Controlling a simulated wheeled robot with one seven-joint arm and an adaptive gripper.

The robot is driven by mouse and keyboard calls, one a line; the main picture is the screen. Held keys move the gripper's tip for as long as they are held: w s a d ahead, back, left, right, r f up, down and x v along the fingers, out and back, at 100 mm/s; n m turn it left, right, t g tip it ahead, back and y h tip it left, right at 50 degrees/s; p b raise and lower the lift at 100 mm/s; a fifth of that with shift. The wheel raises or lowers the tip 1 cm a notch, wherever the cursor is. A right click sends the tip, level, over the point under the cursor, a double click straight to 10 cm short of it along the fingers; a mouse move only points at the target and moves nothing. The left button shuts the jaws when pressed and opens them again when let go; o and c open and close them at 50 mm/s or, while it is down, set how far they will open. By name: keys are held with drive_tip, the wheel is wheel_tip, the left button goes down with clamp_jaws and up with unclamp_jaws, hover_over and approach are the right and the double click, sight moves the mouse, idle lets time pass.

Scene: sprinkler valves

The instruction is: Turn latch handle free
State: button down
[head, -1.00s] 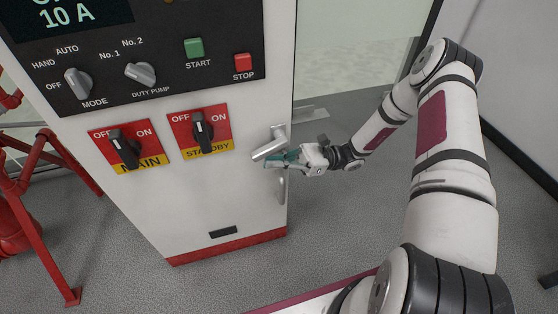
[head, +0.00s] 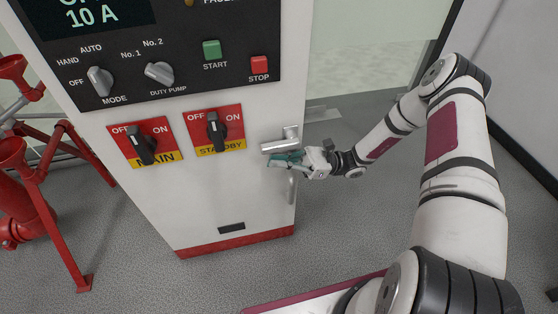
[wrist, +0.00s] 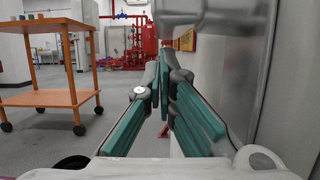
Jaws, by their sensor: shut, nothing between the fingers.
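The latch handle (head: 279,146) is a silver lever on the right side of the control cabinet's front. Its free end points left, and it lies close to level. My gripper (head: 276,160) is just below the lever with its teal fingers closed together. The lever and fingers look very close; I cannot tell whether they touch. In the wrist view my gripper (wrist: 164,65) has its fingertips meeting with nothing between them. A grey metal part, apparently the latch handle (wrist: 190,12), hangs above the fingertips there.
The cabinet (head: 215,190) carries MAIN (head: 143,145) and STANDBY (head: 215,130) rotary switches left of the latch. A small vertical pull (head: 292,189) is below it. Red pipework (head: 30,175) stands left. An orange cart (wrist: 55,98) stands left in the wrist view.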

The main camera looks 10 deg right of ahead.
drive_tip(key=shift+d, duration=0.1)
drive_tip(key=v, duration=1.2)
drive_tip(key=s+a+r+n+g+h, duration=0.2)
drive_tip(key=s+r+n+h, duration=0.2)
drive_tip(key=r, duration=0.4)
drive_tip(key=s+a+r+n+g+h, duration=0.3)
drive_tip(key=r+h, duration=0.2)
drive_tip(key=r, duration=0.2)
drive_tip(key=s+a+r+n+g+h, duration=0.2)
drive_tip(key=s+r+n+h, duration=0.2)
drive_tip(key=r, duration=0.4)
drive_tip(key=s+d+r+n+t+h, duration=0.1)
drive_tip(key=s+r+n+t+h, duration=0.15)
drive_tip(key=s, duration=0.45)
drive_tip(key=s+r+n+t+h, duration=0.1)
drive_tip(key=s+n+t+h, duration=0.15)
drive_tip(key=s, duration=0.45)
drive_tip(key=s+d+r+n+t+h, duration=0.1)
drive_tip(key=s+r+n+t+h, duration=0.1)
drive_tip(key=s+h, duration=0.35)
wheel_tip(320, 180, up, 32)
drive_tip(key=t+y+p, duration=0.2)
drive_tip(key=t+p, duration=0.2)
drive_tip(key=p, duration=2.5)
drive_tip(key=shift+s+d+f+p, duration=0.2)
drive_tip(key=shift+s+d+p, duration=0.15)
drive_tip(key=shift+s+p, duration=0.1)
